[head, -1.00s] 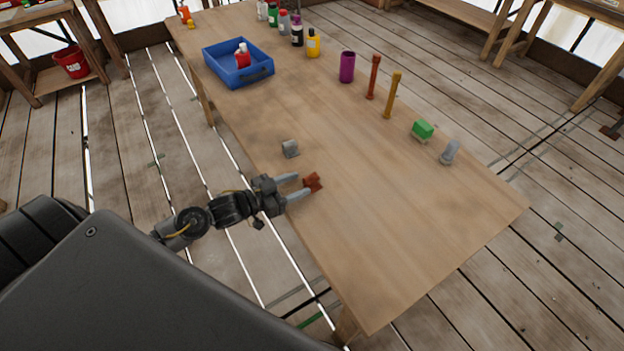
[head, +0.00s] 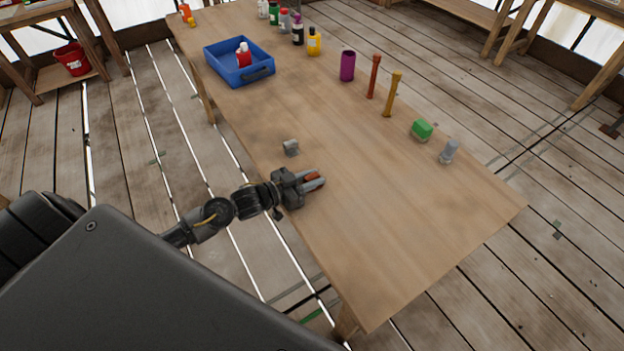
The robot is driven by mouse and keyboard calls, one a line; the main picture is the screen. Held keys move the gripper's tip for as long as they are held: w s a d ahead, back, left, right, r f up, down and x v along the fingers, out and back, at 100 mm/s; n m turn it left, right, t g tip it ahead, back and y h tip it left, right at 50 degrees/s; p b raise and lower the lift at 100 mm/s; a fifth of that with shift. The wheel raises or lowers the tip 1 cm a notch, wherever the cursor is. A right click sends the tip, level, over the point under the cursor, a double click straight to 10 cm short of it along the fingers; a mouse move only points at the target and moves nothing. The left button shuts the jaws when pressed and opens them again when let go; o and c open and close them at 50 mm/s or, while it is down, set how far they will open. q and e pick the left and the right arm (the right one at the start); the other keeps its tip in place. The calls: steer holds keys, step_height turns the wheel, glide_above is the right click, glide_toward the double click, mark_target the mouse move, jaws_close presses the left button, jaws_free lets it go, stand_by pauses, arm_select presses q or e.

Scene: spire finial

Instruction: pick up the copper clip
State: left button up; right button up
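The copper clip (head: 312,177) is a small reddish-brown piece near the left edge of the wooden table (head: 400,240). My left gripper (head: 317,181) reaches in from the left, low over the tabletop. Its two grey fingers are close together on either side of the clip and look shut on it. The fingers hide much of the clip. I cannot tell whether the clip still touches the table. My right gripper is not in view.
A small grey clip-like piece (head: 290,147) stands just behind the gripper. A green block (head: 422,130), grey piece (head: 449,151), two posts and a purple cylinder (head: 347,66) line the right side. A blue tray (head: 240,78) is farther back. The near tabletop is clear.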

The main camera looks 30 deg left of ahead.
mark_target(311, 175)
arm_select(q)
jaws_close()
steer(key=shift+r, duration=0.5)
step_height(311, 175, up, 2)
steer(key=shift+a+r+b, duration=0.1)
steer(key=shift+r+b, duration=0.1)
steer(key=shift+b, duration=0.2)
steer(key=a+r, duration=0.1)
steer(key=s+a+r, duration=0.1)
steer(key=r, duration=0.1)
steer(key=a+r, duration=0.1)
steer(key=shift+s+a+r, duration=0.3)
steer(key=shift+s+a, duration=0.05)
steer(key=shift+s, duration=0.05)
steer(key=s+a+r+b, duration=0.1)
steer(key=s+a+r, duration=0.3)
steer(key=a, duration=0.4)
steer(key=shift+a+r, duration=0.4)
steer(key=shift+r, duration=0.1)
